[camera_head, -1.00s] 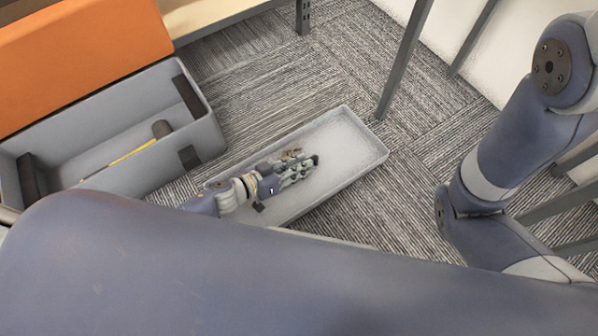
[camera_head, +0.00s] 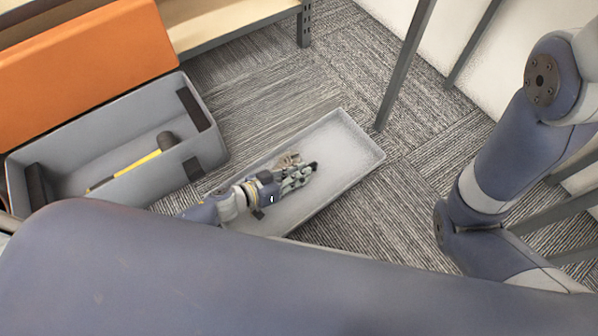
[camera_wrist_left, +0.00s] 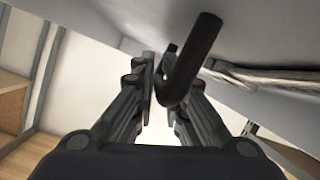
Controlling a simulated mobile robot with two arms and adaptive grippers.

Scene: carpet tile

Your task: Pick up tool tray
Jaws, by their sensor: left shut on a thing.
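The tool tray (camera_head: 345,150) is a long, shallow, light grey tray in the middle of the head view, lying at a slant beside the grey toolbox. My left gripper (camera_head: 299,172) reaches over it from the lower left. In the left wrist view the gripper (camera_wrist_left: 167,85) is shut on the tray's dark bent handle (camera_wrist_left: 195,60), and the tray's pale surface (camera_wrist_left: 265,30) fills the upper part. The near left end of the tray is hidden behind my arm. My right gripper is out of view.
The grey toolbox (camera_head: 218,142) stands open at the left, with a yellow-handled hammer (camera_head: 150,160) inside and an orange lid (camera_head: 90,70) behind it. A wooden shelf (camera_head: 220,30) is at the back. Metal posts (camera_head: 405,65) stand right of the tray. Carpet is clear between them.

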